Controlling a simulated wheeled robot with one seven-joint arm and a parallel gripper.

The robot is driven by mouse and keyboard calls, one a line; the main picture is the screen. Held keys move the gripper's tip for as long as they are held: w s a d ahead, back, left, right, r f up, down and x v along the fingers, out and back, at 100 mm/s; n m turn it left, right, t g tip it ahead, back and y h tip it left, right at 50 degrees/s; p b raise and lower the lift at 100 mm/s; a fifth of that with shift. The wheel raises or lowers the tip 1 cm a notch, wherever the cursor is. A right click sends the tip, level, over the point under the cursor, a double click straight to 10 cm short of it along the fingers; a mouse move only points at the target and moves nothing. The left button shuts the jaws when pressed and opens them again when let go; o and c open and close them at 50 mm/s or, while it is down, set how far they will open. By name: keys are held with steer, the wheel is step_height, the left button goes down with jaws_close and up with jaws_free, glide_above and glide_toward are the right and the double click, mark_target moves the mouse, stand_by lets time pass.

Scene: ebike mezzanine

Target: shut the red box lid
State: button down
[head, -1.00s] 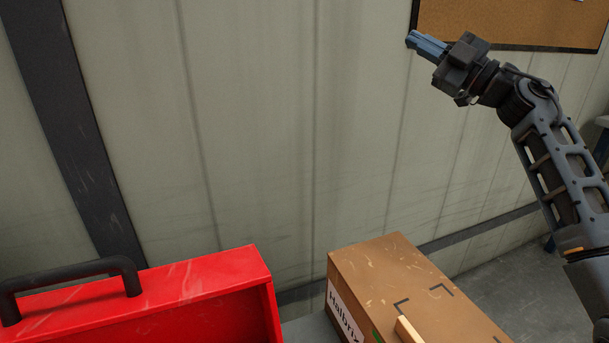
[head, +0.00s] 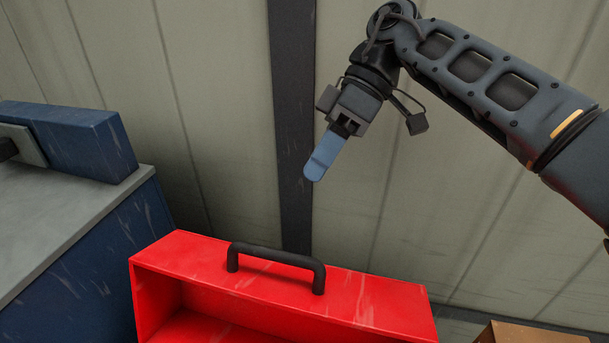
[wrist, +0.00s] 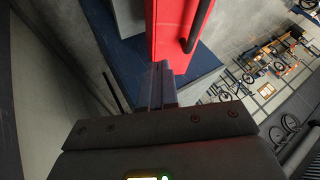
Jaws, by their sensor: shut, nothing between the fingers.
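The red box lid (head: 360,297) stands raised in the head view, with a black handle (head: 277,256) on its face that looks toward the top. Below it the red inside (head: 205,328) shows, and the lower part of the box is cut off by the frame. My gripper (head: 316,172) is shut and empty, above the lid and a little right of the handle, apart from it, pointing down-left. In the wrist view the shut fingers (wrist: 157,85) point toward the red lid (wrist: 176,35); the handle (wrist: 197,25) shows to their right. Whether they touch cannot be told there.
A blue cabinet with a grey top (head: 60,205) stands at the left, with a blue block (head: 85,140) on it. A cardboard box (head: 530,334) is at the lower right. A panelled wall with a dark post (head: 291,110) is behind.

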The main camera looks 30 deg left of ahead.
steer(key=s+f, duration=0.2)
steer(key=s+a+f+p, duration=0.1)
steer(key=s+f, duration=0.1)
steer(key=s, duration=0.1)
steer(key=s+f+p, duration=0.1)
steer(key=s+f, duration=0.1)
steer(key=shift+s+a, duration=0.3)
steer(key=shift+a, duration=0.1)
steer(key=shift+s+d, duration=0.15)
steer(key=shift+s, duration=0.5)
steer(key=shift+r, duration=0.15)
